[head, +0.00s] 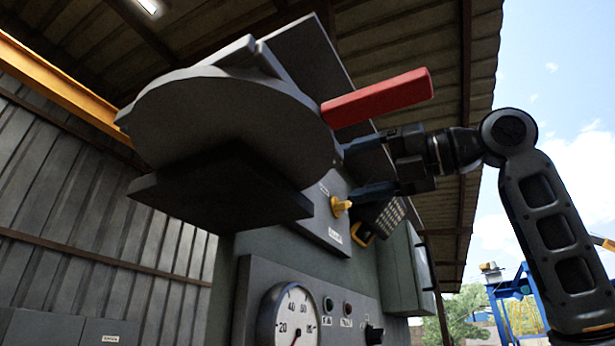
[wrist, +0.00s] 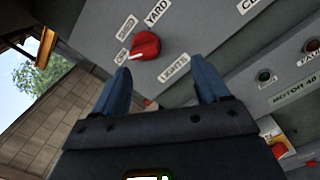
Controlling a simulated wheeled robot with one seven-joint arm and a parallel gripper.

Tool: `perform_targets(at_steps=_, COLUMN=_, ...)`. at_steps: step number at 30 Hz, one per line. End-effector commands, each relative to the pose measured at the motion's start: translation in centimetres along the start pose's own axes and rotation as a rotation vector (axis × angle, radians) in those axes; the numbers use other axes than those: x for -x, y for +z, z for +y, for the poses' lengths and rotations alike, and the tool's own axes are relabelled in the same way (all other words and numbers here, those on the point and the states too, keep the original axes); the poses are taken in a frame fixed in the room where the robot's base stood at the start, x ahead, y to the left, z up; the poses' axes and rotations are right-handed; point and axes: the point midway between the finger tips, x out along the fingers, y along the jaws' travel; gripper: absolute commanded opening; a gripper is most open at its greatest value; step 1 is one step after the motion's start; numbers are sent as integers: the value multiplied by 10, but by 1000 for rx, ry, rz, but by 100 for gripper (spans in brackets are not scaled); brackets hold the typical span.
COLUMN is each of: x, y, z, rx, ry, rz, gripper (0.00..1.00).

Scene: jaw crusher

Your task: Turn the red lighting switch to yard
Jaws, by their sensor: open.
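The red lighting switch (wrist: 146,46) is a round knob on a grey panel in the wrist view. A pale mark on the knob's lower left edge appears to face OFF. I cannot make out the switch in the head view. My gripper (wrist: 160,67) is open and empty, its blue fingers below the knob in the picture and apart from it. It also shows in the head view (head: 350,169).
A large red lever (head: 378,98) juts out above my gripper. A yellow knob (head: 340,206) sits on a panel left of it. A gauge (head: 290,318) is below. More buttons, including a green one (wrist: 264,76), lie right of my fingers.

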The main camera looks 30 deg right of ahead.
Motion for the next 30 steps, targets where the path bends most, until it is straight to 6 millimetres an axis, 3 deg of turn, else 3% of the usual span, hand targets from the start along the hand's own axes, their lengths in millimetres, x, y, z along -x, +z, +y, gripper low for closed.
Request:
perform_targets(at_steps=3, x=6, y=2, z=20, rx=88, ry=-20, rz=25, gripper=74)
perform_targets(at_steps=8, x=5, y=3, z=28, rx=127, ry=-27, rz=39, gripper=74)
perform_targets(at_steps=21, x=-55, y=1, z=26, rx=123, ry=-26, rz=40, gripper=74)
perform_targets(at_steps=30, x=-70, y=0, z=25, rx=123, ry=-26, rz=38, gripper=74)
